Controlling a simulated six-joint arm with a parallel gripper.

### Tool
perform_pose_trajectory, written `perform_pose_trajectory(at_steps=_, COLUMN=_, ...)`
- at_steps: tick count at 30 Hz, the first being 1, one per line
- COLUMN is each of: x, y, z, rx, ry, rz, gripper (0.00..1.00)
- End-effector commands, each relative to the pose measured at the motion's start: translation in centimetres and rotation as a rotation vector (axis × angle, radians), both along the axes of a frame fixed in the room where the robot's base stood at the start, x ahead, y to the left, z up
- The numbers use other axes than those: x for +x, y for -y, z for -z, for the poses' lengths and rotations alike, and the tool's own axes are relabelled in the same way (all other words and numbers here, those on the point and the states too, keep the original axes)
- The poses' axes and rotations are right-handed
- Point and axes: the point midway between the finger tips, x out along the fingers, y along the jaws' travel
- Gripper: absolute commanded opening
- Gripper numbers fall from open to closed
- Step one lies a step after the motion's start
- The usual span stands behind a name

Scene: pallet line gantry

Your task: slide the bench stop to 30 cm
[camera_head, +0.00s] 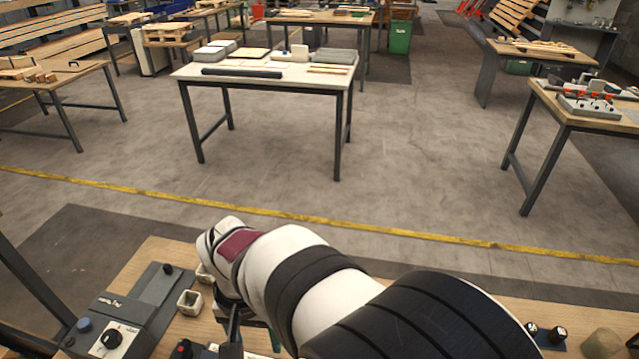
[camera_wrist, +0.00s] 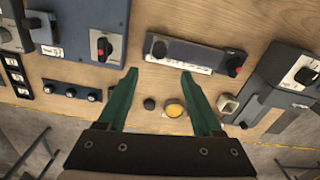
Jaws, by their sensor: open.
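A grey rail (camera_wrist: 195,56) with a white scale strip, which looks like the bench stop's rail, lies on the wooden bench in the wrist view. A black knob (camera_wrist: 158,49) sits near its left end and a red knob (camera_wrist: 235,66) at its right end; I cannot tell which is the stop's handle, and the scale figures are too small to read. My gripper (camera_wrist: 158,74) is open and empty, its green fingers apart, with the tips just short of the rail's left half in the picture. In the head view my arm hides most of this area; a red knob (camera_head: 183,347) shows at the bottom.
A grey control box with a dial (camera_wrist: 295,75) stands right of the rail, and a switch box (camera_wrist: 103,45) left.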

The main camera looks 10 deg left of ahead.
Motion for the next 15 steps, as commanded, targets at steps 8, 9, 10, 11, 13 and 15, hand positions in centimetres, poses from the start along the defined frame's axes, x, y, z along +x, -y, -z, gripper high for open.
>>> perform_pose_trajectory(at_steps=8, x=-0.1, y=0.2, z=8.2, rx=-0.005, ry=-0.005, rz=0.002, gripper=0.67)
perform_pose_trajectory(at_steps=9, x=-0.1, y=0.2, z=9.1, rx=-0.004, ry=-0.005, rz=0.002, gripper=0.67)
perform_pose_trajectory(at_steps=10, x=-0.1, y=0.2, z=9.6, rx=-0.004, ry=-0.005, rz=0.002, gripper=0.67)
perform_pose_trajectory(at_steps=11, x=-0.1, y=0.2, z=10.1, rx=-0.003, ry=-0.004, rz=0.003, gripper=0.67)
perform_pose_trajectory(at_steps=13, x=-0.1, y=0.1, z=11.0, rx=-0.001, ry=-0.003, rz=0.002, gripper=0.67)
perform_pose_trajectory(at_steps=15, x=-0.1, y=0.2, z=11.5, rx=-0.001, ry=-0.003, rz=0.002, gripper=0.67)
